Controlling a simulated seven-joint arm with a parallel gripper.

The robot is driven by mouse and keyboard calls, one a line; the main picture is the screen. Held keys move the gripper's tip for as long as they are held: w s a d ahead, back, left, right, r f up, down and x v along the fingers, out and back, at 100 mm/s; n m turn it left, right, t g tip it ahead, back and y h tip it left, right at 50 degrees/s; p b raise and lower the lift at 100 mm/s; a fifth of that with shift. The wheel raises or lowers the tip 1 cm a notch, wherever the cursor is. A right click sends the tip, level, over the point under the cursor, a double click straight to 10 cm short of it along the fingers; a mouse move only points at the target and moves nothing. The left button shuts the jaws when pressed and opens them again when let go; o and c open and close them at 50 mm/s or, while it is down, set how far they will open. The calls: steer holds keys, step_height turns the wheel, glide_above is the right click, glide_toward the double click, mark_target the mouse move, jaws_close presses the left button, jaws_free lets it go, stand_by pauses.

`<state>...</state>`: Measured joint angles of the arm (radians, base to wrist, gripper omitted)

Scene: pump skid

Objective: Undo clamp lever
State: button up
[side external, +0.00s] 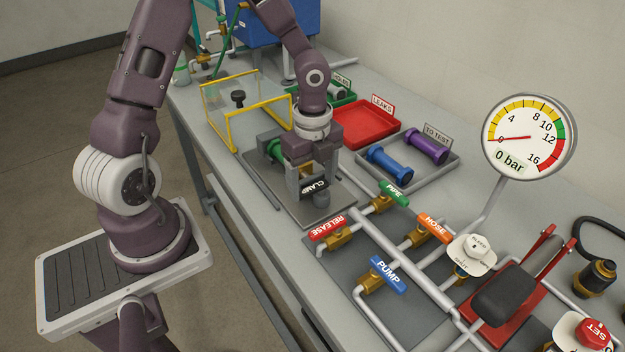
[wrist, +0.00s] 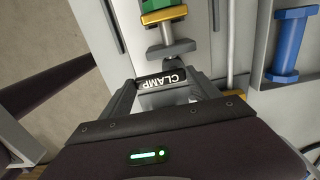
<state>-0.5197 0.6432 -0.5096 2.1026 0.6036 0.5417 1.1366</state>
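The clamp lever is a black bar with a white CLAMP label (side external: 315,186). In the wrist view the clamp lever (wrist: 160,79) lies crosswise between my fingertips. My gripper (wrist: 161,88) points down over the clamp fixture with its fingers wide apart, one at each end of the lever; whether they touch it I cannot tell. In the side view my gripper (side external: 312,184) partly hides the fixture. A green-ended spool with a brass collar (wrist: 165,22) sits in the fixture just beyond the lever. Its green end (side external: 274,148) shows left of my gripper.
A yellow-framed clear guard (side external: 232,132) stands behind left. The TO TEST tray (side external: 447,163) holds a blue spool (side external: 389,163) and a purple spool (side external: 426,145). A red LEAKS tray (side external: 365,124) is behind. Valve handles PIPE (side external: 394,193) and RELEASE (side external: 328,228) are close. The gauge (side external: 528,137) reads 0 bar.

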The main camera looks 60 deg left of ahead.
steer(key=c, duration=0.4)
steer(key=shift+c, duration=0.2)
steer(key=shift+d+n, duration=0.1)
steer(key=shift+n, duration=0.2)
steer(key=n, duration=0.2)
steer(key=shift+d+n, duration=0.3)
steer(key=shift+n, duration=0.1)
steer(key=n, duration=0.4)
steer(key=shift+w+d+n, duration=0.3)
steer(key=shift+d, duration=0.1)
steer(key=n, duration=0.3)
steer(key=w+n, duration=0.1)
steer(key=n, duration=0.1)
steer(key=shift+d, duration=0.35)
steer(key=shift+w+n, duration=0.2)
steer(key=shift+n, duration=1)
steer(key=shift+w+n, duration=0.2)
steer(key=shift+n, duration=1)
